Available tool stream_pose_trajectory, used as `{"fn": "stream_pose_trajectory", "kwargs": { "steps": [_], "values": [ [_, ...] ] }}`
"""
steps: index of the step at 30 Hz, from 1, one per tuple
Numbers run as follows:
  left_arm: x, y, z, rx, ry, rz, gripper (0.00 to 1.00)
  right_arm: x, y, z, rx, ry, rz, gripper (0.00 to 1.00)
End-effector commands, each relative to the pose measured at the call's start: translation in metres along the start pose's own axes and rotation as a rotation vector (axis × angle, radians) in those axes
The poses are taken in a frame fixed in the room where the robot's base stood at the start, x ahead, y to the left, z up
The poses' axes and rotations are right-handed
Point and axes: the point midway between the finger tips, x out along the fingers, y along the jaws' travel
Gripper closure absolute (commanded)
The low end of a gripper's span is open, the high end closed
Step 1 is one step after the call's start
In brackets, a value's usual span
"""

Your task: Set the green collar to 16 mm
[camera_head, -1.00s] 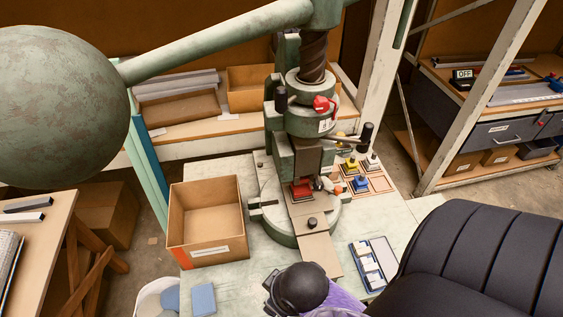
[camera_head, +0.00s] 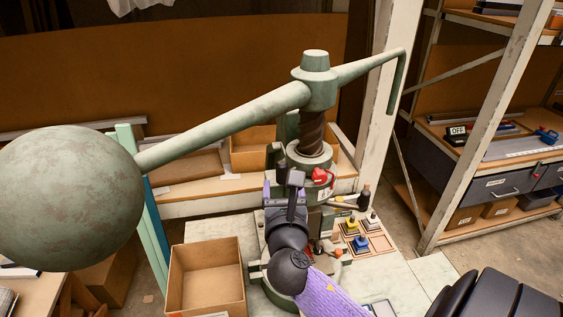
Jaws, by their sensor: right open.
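The fly press stands in the middle with a dark threaded screw (camera_head: 312,132). A grey-green collar (camera_head: 308,158) sits around the screw's lower part, with a red clamp piece (camera_head: 322,177) at its right front. No scale reading on it is legible. My right gripper (camera_head: 285,188), on a purple and black arm, is raised in front of the press, just below and left of the collar. It is open, with no object visible in it, and it hides much of the press's lower body. I cannot tell whether it touches the press. My left gripper is out of view.
The press's long arm with a big ball weight (camera_head: 68,197) reaches out to the left. An open cardboard box (camera_head: 240,281) stands at the left of the press. Yellow and blue tools (camera_head: 358,241) stand in a tray at the right. A shelf rack is at the far right.

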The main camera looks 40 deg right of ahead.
Motion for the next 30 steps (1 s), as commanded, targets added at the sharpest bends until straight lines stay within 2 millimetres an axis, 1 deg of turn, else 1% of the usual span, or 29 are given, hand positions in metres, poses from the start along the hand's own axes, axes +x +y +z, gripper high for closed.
{"fn": "stream_pose_trajectory", "kwargs": {
  "steps": [2, 6, 9, 12, 16, 23, 24, 26, 27, 29, 30],
  "values": [
    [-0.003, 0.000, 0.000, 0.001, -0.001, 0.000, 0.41, 0.017, -0.001, 0.003, 0.001, -0.002, -0.004, 0.27],
    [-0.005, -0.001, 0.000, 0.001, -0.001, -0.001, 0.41, 0.049, -0.001, 0.001, 0.003, 0.001, -0.004, 0.27],
    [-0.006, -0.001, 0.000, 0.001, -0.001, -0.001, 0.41, 0.067, -0.001, 0.001, 0.005, 0.003, -0.004, 0.27],
    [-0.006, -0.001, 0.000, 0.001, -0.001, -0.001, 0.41, 0.079, -0.001, -0.001, 0.006, 0.004, -0.003, 0.27],
    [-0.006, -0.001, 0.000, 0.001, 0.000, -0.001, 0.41, 0.086, -0.001, -0.001, 0.007, 0.005, -0.002, 0.27],
    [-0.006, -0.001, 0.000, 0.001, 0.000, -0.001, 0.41, 0.087, -0.001, -0.001, 0.007, 0.005, -0.002, 0.27],
    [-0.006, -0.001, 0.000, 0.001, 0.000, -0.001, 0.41, 0.087, -0.001, -0.001, 0.007, 0.005, -0.002, 0.32],
    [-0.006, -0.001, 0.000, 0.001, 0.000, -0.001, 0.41, 0.086, -0.001, -0.001, 0.008, 0.005, -0.002, 0.44],
    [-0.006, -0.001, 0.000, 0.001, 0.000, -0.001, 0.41, 0.086, -0.001, -0.001, 0.008, 0.005, -0.002, 0.53],
    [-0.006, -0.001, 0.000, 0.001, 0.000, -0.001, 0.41, 0.086, -0.001, -0.001, 0.008, 0.005, -0.002, 0.65],
    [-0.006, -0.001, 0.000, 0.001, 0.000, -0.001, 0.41, 0.086, -0.001, -0.001, 0.008, 0.005, -0.002, 0.74]
  ]
}}
